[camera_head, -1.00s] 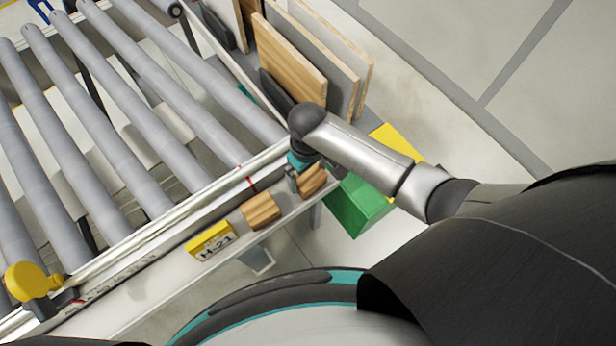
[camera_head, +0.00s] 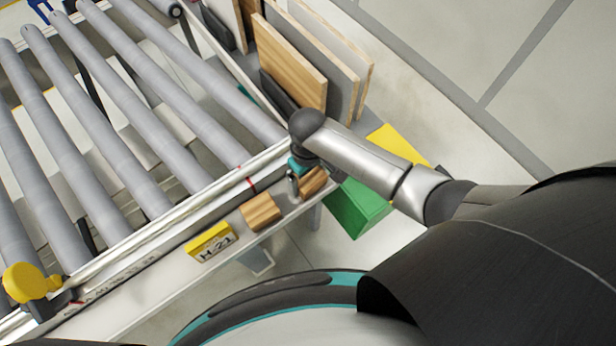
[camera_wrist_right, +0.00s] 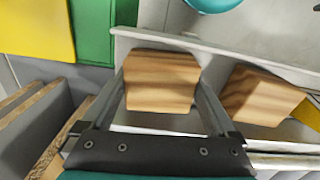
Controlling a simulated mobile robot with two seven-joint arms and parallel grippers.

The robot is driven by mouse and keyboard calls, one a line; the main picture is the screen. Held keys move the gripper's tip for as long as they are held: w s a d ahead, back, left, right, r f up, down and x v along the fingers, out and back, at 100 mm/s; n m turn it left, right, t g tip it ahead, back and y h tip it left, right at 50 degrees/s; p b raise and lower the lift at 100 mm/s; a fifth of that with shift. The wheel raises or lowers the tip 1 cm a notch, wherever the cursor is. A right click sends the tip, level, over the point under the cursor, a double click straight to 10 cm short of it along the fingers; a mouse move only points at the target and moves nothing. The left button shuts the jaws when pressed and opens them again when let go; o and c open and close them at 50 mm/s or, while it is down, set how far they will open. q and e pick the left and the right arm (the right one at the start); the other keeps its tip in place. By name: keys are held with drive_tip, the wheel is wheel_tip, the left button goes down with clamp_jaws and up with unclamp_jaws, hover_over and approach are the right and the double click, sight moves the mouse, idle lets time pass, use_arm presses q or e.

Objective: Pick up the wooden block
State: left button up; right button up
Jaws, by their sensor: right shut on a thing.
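A wooden block (camera_wrist_right: 160,82) sits between the two fingers of my right gripper (camera_wrist_right: 160,90), which is shut on it in the right wrist view. In the head view the same block (camera_head: 313,182) shows partly behind the right gripper (camera_head: 296,184), at the ledge beside the roller conveyor. From these views I cannot tell whether it touches the ledge. A second wooden block (camera_head: 261,212) rests on the ledge to the left, apart from the gripper; it also shows at the right of the wrist view (camera_wrist_right: 262,96). My left gripper is not in view.
The roller conveyor (camera_head: 120,120) fills the left side. A yellow H-21 sign (camera_head: 210,241) stands on the ledge (camera_head: 150,293). Upright boards (camera_head: 290,62) stand beyond the gripper. A green bin (camera_head: 357,207) and a yellow one (camera_head: 392,142) lie right of the ledge.

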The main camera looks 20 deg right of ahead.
sight(308, 176)
drive_tip(key=shift+r, duration=0.1)
drive_tip(key=shift+c, duration=0.2)
drive_tip(key=shift+r, duration=0.55)
wheel_tip(308, 176, up, 19)
drive_tip(key=p, duration=0.3)
drive_tip(key=d+f+m+b, duration=0.5)
drive_tip(key=b, duration=1.6)
drive_tip(key=shift+s+d+f, duration=0.25)
drive_tip(key=shift+d+f, duration=0.05)
drive_tip(key=shift+f, duration=0.05)
